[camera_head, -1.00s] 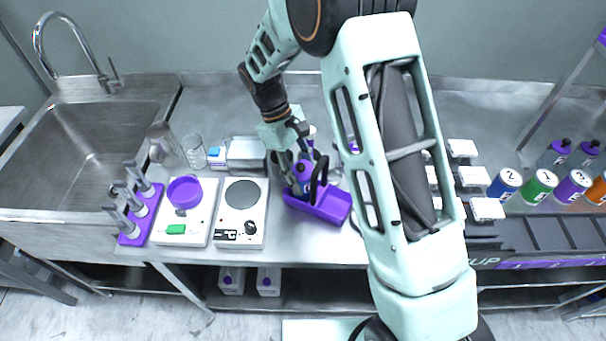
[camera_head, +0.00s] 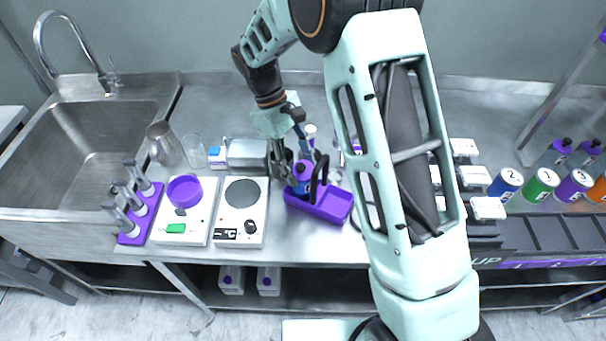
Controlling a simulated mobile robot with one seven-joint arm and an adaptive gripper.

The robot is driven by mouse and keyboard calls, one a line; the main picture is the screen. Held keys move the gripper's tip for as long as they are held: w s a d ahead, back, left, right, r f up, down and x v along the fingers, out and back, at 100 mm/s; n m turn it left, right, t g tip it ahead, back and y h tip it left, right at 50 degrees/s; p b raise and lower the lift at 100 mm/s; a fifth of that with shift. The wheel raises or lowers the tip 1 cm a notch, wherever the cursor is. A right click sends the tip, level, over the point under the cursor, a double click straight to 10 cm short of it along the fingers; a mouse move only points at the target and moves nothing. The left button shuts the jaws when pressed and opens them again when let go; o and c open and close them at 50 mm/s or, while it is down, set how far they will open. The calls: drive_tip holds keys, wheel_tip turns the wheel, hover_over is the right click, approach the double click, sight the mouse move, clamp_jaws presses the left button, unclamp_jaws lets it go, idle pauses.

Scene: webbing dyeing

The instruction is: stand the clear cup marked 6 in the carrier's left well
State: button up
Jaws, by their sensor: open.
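The purple carrier (camera_head: 326,208) with a dark upright handle (camera_head: 319,175) stands on the steel bench, right of the hot plate. A bluish item with a purple cap (camera_head: 301,170) is at its left end; I cannot tell whether it stands in the left well or behind it. My gripper (camera_head: 285,168) is open, pointing down just left of and behind this item. I cannot make out a clear cup marked 6; my gripper and arm cover part of this area. A plain clear glass (camera_head: 194,152) stands further left, with no readable mark.
A white hot plate (camera_head: 240,225) and a scale with a purple dish (camera_head: 185,190) stand left of the carrier. A metal box (camera_head: 247,155) is close to my gripper's left. A metal jug (camera_head: 163,145) stands by the sink. Numbered cans (camera_head: 540,184) are far right.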

drive_tip(key=v, duration=0.9)
drive_tip(key=shift+b, duration=0.35)
